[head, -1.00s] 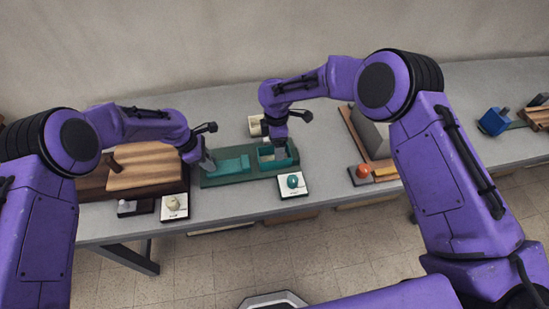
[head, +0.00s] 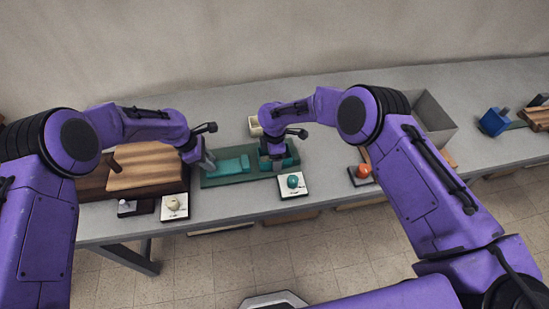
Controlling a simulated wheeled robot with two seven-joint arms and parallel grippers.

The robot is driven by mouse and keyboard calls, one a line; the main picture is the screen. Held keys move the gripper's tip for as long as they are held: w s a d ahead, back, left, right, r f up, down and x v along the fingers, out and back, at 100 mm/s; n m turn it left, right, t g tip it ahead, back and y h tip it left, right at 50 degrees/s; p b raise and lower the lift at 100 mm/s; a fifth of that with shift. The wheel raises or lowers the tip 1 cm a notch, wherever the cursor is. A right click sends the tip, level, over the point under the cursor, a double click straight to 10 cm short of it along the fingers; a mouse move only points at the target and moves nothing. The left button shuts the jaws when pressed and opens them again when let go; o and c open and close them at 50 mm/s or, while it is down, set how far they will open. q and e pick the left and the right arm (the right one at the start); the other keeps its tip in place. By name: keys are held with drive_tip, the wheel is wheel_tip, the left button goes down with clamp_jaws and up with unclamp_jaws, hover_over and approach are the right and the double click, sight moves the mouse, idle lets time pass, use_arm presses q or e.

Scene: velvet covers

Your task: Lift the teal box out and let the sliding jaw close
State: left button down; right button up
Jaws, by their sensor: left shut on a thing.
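The dark green base (head: 215,181) lies on the table in front of me, with the teal sliding jaw (head: 230,165) on its left half. My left gripper (head: 208,162) is shut at the jaw's left end, seemingly on the jaw; the exact contact is too small to see. The teal box (head: 291,160) is at the right part of the base, mostly hidden by my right gripper. My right gripper (head: 277,164) points down at the box; its fingers are too hidden to show whether they are open or shut.
A white card (head: 303,192) with a teal knob (head: 293,181) lies in front of the base. A cream box (head: 255,126) stands behind it. A wooden board (head: 150,165) is at left, a grey bin (head: 432,115) at right behind my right arm, and a blue block (head: 493,121) further right.

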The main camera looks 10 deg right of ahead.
use_arm(q)
drive_tip(key=shift+a, duration=0.1)
use_arm(e)
wheel_tip(320, 180, up, 15)
idle(0.6)
use_arm(q)
drive_tip(key=shift+w+d, duration=0.1)
drive_tip(key=shift+d, duration=2.25)
drive_tip(key=c, duration=0.7)
unclamp_jaws()
use_arm(e)
drive_tip(key=shift+a+f, duration=0.1)
drive_tip(key=shift+f, duration=0.05)
